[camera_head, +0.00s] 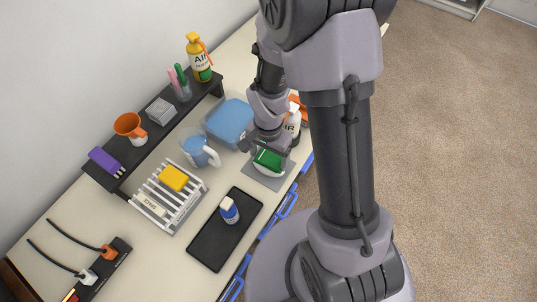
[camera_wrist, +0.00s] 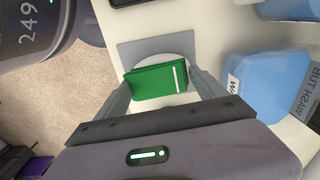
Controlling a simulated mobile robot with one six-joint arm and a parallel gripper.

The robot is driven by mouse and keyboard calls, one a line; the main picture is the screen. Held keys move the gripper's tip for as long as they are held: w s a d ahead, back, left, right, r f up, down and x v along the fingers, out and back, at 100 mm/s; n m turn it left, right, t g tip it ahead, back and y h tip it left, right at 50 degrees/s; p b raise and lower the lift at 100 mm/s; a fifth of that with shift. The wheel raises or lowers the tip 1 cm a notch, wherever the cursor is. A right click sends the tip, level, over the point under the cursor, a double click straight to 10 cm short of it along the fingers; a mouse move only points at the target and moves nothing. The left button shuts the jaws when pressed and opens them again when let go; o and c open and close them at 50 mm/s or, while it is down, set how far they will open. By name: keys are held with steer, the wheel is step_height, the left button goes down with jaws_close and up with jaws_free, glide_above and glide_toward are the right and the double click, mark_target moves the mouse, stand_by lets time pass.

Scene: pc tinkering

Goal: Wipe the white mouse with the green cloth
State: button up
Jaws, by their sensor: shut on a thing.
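The green cloth (camera_head: 268,158) is a folded block between the fingers of my gripper (camera_head: 267,150). In the wrist view the cloth (camera_wrist: 155,84) sits between both fingertips, and my gripper (camera_wrist: 160,88) is shut on it. The white mouse (camera_head: 267,173) lies on a grey pad (camera_head: 279,181) near the table's front edge. The cloth is right over the mouse and hides much of it; I cannot tell if they touch. In the wrist view a pale rounded edge of the mouse (camera_wrist: 168,65) shows beyond the cloth, on the grey pad (camera_wrist: 128,51).
A blue tub (camera_head: 230,120) and a blue jug (camera_head: 198,150) stand left of my gripper. A spray bottle (camera_head: 293,120) is close behind it. A black tray (camera_head: 213,245) with a small bottle (camera_head: 229,210) and a white rack (camera_head: 160,205) with a yellow sponge (camera_head: 174,178) lie nearer.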

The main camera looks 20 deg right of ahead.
steer(key=shift+w+a, duration=0.8)
steer(key=shift+w, duration=0.15)
steer(key=shift+s+d+f, duration=0.1)
steer(key=shift+s+d, duration=0.65)
steer(key=shift+s, duration=0.2)
steer(key=shift+w+a, duration=0.75)
steer(key=shift+w, duration=0.2)
steer(key=shift+s+d+b, duration=0.5)
steer(key=shift+s+d, duration=0.25)
steer(key=shift+s, duration=0.2)
steer(key=shift+w+a, duration=0.8)
steer(key=shift+w, duration=0.1)
steer(key=shift+s+d, duration=0.85)
steer(key=shift+s, duration=0.05)
steer(key=shift+r, duration=0.25)
